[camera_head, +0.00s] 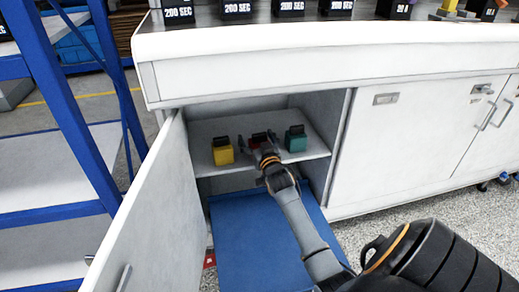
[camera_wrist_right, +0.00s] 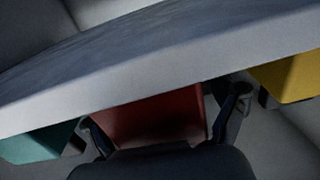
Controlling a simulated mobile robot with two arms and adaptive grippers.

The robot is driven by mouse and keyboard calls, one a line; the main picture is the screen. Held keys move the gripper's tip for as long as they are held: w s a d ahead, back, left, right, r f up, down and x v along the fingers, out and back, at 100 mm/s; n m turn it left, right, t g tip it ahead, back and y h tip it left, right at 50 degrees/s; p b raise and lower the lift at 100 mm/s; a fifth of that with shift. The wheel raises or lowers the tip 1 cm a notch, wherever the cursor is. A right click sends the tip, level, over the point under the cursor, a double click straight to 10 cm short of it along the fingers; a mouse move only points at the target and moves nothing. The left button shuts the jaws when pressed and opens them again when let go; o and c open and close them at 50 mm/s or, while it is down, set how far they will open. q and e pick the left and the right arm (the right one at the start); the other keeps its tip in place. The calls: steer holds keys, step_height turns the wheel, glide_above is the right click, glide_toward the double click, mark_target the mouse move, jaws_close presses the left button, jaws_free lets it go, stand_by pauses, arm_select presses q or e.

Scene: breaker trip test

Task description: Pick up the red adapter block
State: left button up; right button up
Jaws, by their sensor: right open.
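The red adapter block (camera_head: 257,138) stands on the upper shelf of the open cabinet, between a yellow block (camera_head: 223,151) and a teal block (camera_head: 296,139). My right gripper (camera_head: 258,144) reaches into the cabinet at the red block and partly hides it. In the right wrist view, the red block (camera_wrist_right: 155,117) lies between the two spread fingers of the right gripper (camera_wrist_right: 162,124); I cannot tell whether they touch it. The teal block (camera_wrist_right: 38,143) is at the left there and the yellow block (camera_wrist_right: 287,78) at the right. My left gripper is not in view.
The cabinet shelf (camera_head: 205,167) is bounded by side walls and the countertop (camera_head: 330,40) above. The open door (camera_head: 155,215) stands left of my arm. A blue surface (camera_head: 250,240) lies below the shelf. A blue rack (camera_head: 60,95) stands at far left.

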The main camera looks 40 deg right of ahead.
jaws_close()
steer(key=shift+r, duration=0.25)
stand_by(0.3)
